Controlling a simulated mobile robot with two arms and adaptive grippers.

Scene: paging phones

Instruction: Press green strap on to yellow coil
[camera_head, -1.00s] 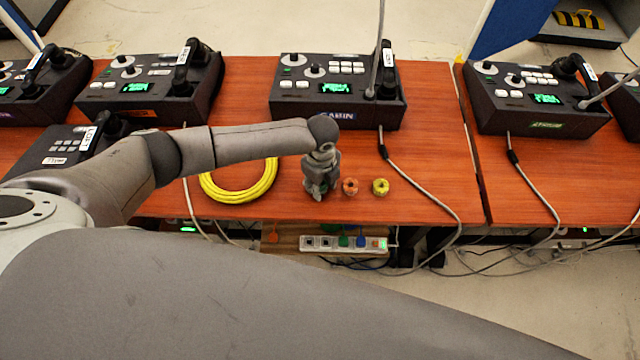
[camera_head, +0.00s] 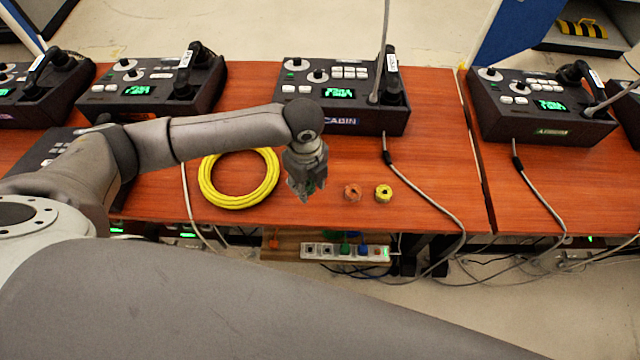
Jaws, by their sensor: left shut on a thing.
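The yellow coil (camera_head: 206,190) is a ring of cable lying flat on the red-brown table, left of my left gripper. My left gripper (camera_head: 305,193) is just right of the coil, apart from it in the picture, with its fingers pointing down. It is shut on the green strap (camera_head: 311,187), of which only a small bit of green shows between the dark fingers. How high the fingers are above the table is hard to tell. My right gripper is not in view.
A small orange roll (camera_head: 352,193) and a small yellow roll (camera_head: 383,194) stand right of the gripper. A black phone console (camera_head: 340,110) is behind it. A white power strip (camera_head: 345,251) sits below the table's front edge. Grey cables cross the table at right.

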